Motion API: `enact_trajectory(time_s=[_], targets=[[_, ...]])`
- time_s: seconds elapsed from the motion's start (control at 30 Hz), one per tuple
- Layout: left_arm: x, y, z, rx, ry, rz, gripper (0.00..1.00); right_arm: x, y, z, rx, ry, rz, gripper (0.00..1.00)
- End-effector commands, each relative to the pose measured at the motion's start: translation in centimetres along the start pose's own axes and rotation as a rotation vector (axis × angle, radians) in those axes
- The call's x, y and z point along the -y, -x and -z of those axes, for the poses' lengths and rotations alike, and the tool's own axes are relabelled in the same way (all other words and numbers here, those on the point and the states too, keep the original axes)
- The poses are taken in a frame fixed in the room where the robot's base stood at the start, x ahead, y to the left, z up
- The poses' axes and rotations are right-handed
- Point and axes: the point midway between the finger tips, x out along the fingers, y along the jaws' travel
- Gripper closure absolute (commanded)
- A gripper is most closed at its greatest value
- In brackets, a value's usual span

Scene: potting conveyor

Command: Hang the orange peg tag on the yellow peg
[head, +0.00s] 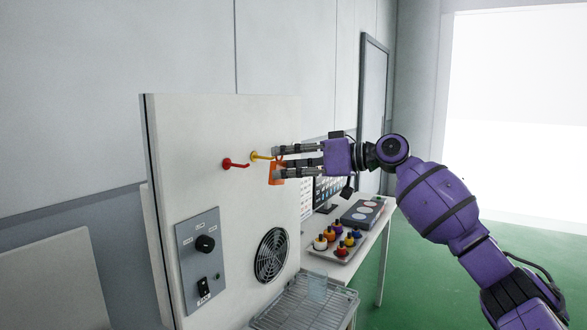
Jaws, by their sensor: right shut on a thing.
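The yellow peg (259,156) sticks out of the white panel in the head view, just right of the red peg (236,164). The orange peg tag (275,174) is at the fingertips of my right gripper (277,162), which is shut on it. The tag's upper part is close to the yellow peg's tip. I cannot tell whether its loop is around the peg or only beside it. The fingers partly hide the tag. My left gripper is not in view.
The white panel (200,130) carries a grey control plate (200,261) and a round fan grille (271,255). Below stands a wire rack (290,307). At right a table holds a tray of several small coloured bottles (334,245) and a monitor (328,190).

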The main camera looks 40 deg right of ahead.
Motion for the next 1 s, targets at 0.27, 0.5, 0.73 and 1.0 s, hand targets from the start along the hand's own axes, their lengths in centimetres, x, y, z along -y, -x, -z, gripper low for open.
enact_trajectory(time_s=[0.27, 0.5, 0.73, 1.0], targets=[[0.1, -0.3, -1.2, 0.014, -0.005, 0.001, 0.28, -0.3, -1.7, 0.1, 0.0, 0.0, 0.0, 0.84], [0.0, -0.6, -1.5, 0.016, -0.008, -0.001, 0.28, -0.4, -3.1, 0.5, -0.004, 0.002, 0.0, 0.84], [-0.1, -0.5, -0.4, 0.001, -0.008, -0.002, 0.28, -0.5, -4.0, 0.6, -0.008, 0.002, 0.002, 0.84], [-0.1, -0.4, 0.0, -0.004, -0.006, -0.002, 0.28, -0.7, -4.5, 0.1, -0.004, 0.002, 0.0, 0.84]])
